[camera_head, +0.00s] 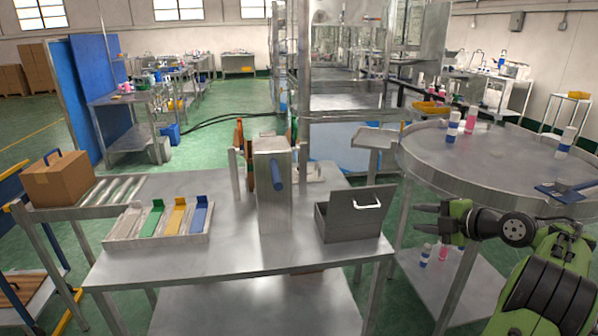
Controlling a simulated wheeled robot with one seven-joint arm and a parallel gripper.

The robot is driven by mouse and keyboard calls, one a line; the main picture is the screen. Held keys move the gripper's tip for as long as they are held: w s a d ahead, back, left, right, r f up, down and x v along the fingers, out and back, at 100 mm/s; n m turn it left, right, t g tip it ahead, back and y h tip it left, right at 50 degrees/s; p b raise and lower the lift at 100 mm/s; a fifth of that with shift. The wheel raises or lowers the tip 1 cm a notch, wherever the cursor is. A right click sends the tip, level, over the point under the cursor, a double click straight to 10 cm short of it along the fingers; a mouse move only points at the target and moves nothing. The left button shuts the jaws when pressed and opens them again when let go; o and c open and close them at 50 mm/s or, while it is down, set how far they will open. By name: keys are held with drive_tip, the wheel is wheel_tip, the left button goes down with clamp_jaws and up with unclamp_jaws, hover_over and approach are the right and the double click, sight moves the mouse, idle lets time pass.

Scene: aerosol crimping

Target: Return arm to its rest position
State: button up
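My green and black arm (548,275) comes in from the lower right corner. My gripper (428,220) points left, beside the round metal table (485,205) and to the right of the grey metal box (350,220). Its fingers look spread apart, with nothing seen between them. The arm is bent at a dark round joint and hangs clear of the metal workbench (215,262). The rest of the arm is out of the picture.
On the bench stand a tall metal press (273,195) and a tray with coloured strips (160,222). Blue and white cans (566,140) and a pink can (471,118) stand on the round table. A cardboard box (58,180) sits on the roller conveyor (112,191).

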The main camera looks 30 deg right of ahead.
drive_tip(key=w+a+r+m+g, duration=0.2)
drive_tip(key=w+a, duration=0.1)
drive_tip(key=a, duration=0.6)
drive_tip(key=w+a+r+m+g, duration=0.1)
drive_tip(key=w+a+r+m, duration=0.25)
drive_tip(key=a, duration=0.55)
drive_tip(key=s+a+m+g, duration=0.25)
drive_tip(key=s+a, duration=0.25)
drive_tip(key=a, duration=0.8)
drive_tip(key=s+a+f+m+g+h, duration=0.1)
drive_tip(key=s+a+f+m, duration=0.2)
drive_tip(key=s, duration=0.4)
drive_tip(key=s+a+f+m, duration=0.3)
drive_tip(key=s, duration=0.4)
drive_tip(key=s+a+f+m+g+h, duration=0.1)
drive_tip(key=s+a+f+m, duration=0.2)
drive_tip(key=s, duration=0.4)
wheel_tip(320, 180, up, 13)
drive_tip(key=p, duration=1.2)
drive_tip(key=shift+w+d+m, duration=0.2)
drive_tip(key=shift+d+m, duration=0.1)
drive_tip(key=shift+d, duration=0.1)
